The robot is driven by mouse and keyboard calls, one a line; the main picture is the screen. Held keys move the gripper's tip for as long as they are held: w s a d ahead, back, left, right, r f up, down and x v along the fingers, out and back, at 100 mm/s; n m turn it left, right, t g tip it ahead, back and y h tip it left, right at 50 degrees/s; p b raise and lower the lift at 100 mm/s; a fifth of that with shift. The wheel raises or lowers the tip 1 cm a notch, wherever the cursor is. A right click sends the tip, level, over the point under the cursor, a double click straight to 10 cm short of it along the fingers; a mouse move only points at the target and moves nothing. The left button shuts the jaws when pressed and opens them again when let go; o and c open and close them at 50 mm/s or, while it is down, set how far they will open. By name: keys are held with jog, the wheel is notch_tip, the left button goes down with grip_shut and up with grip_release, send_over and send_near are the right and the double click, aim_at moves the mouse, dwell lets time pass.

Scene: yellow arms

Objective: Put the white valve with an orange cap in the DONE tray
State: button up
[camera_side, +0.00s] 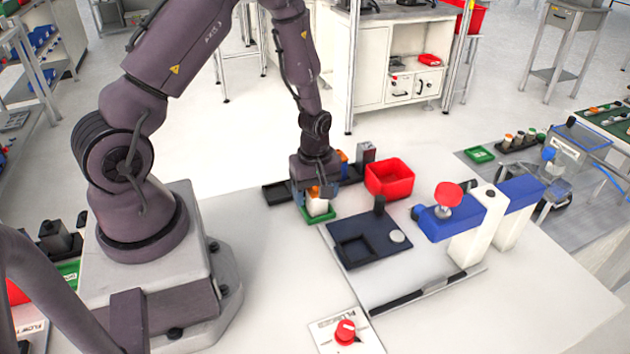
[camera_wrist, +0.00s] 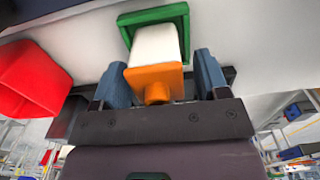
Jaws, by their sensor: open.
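The white valve (camera_side: 317,208) with its orange cap (camera_side: 313,191) stands on a small green tray (camera_side: 331,214). In the wrist view the white body (camera_wrist: 155,45), the orange cap (camera_wrist: 153,80) and the green tray's rim (camera_wrist: 152,14) show clearly. My gripper (camera_wrist: 161,76) is open, with one finger on each side of the valve. Gaps show between the fingers and the valve. In the side view my gripper (camera_side: 314,187) points down over the valve and hides part of its top. I cannot read any DONE label on a tray.
A red bin (camera_side: 389,179) stands right of my gripper; the wrist view shows it (camera_wrist: 35,82) too. A dark fixture plate (camera_side: 368,247) and a blue-and-white machine (camera_side: 475,220) lie further right. Other green trays sit at right (camera_side: 480,154) and left (camera_side: 69,272). The front table is mostly clear.

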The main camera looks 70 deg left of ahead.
notch_tip(320, 180, up, 12)
jog(key=shift+r, duration=0.1)
jog(key=s+d+r+m+t, duration=0.2)
jog(key=s+d+r+m, duration=0.3)
jog(key=r+m, duration=0.4)
jog(key=s+d+r+m+t, duration=0.3)
jog(key=s+d+r+m, duration=0.3)
jog(key=r+m, duration=0.3)
notch_tip(320, 180, up, 2)
jog(key=shift+s+d+r+t, duration=0.1)
jog(key=shift+s+d+t, duration=0.2)
jog(key=shift+d, duration=0.1)
